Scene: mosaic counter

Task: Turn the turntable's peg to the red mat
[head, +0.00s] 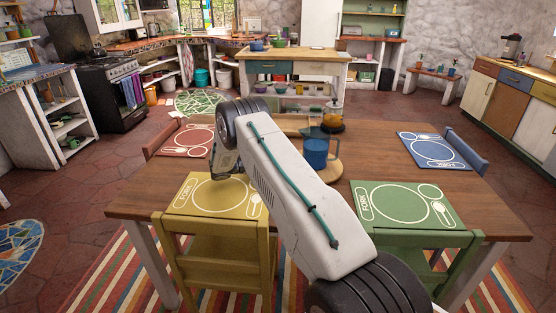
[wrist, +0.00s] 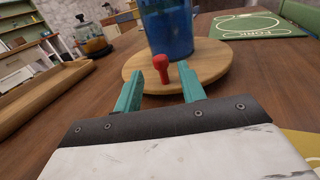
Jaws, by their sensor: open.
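The round wooden turntable (wrist: 212,62) lies on the table, and its right part shows in the head view (head: 331,172). A blue pitcher stands on it (head: 316,152), also seen in the wrist view (wrist: 168,28). The red peg (wrist: 161,74) stands at the turntable's edge nearest my gripper; my arm hides it in the head view. My gripper (wrist: 162,84) is open, with one teal finger on each side of the peg. Whether either finger touches it I cannot tell. The red mat (head: 189,141) lies at the table's back left.
A yellow mat (head: 217,196) lies front left, a green mat (head: 405,205) front right and a blue mat (head: 433,150) back right. Chairs surround the table.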

